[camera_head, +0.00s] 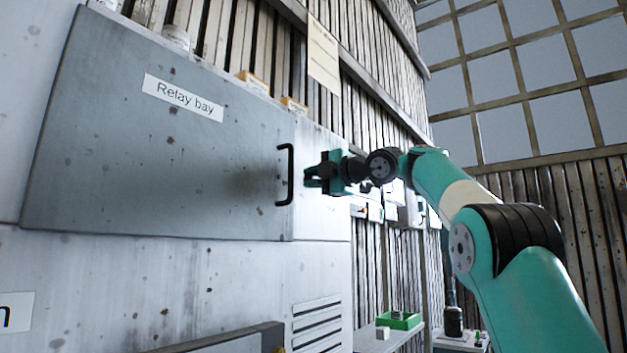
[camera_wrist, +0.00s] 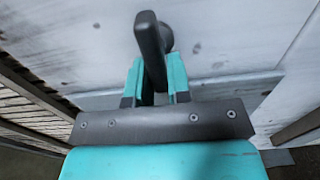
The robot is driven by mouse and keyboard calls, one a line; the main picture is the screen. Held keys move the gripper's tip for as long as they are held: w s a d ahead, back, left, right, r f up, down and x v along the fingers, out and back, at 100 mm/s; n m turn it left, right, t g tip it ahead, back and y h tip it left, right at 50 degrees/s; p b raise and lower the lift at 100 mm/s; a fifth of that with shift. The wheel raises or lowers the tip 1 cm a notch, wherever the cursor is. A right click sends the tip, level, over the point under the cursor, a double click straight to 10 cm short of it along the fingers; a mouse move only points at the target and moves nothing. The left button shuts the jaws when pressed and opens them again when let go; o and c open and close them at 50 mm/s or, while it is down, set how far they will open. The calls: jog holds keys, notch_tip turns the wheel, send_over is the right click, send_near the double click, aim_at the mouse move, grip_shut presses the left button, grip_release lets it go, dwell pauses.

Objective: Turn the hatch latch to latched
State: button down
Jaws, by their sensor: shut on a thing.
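The grey hatch door (camera_head: 150,150) labelled "Relay bay" lies flat against the cabinet front in the head view, with a black bar handle (camera_head: 287,175) near its right edge. My gripper (camera_head: 318,178) is at the cabinet face just right of that handle. In the wrist view, a dark latch lever (camera_wrist: 150,45) stands out from the pale panel on a round pivot. The teal fingers of my gripper (camera_wrist: 155,80) are shut on the lever, one on each side. In the head view the latch is mostly hidden by my gripper.
The pale cabinet (camera_head: 150,290) fills the left, with a vent grille (camera_head: 317,325) low down. Small containers (camera_head: 253,80) stand on top. A green tray (camera_head: 399,320) and a white block (camera_head: 382,333) sit on a shelf lower right. Open room lies right of the cabinet.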

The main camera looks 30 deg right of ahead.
jog(key=shift+r, duration=0.2)
jog(key=c, duration=1.4)
grip_release()
jog(key=shift+o, duration=1.4)
jog(key=shift+w+a+f, duration=0.1)
jog(key=shift+w+f, duration=0.05)
jog(key=shift+w, duration=0.05)
jog(key=shift+s, duration=0.15)
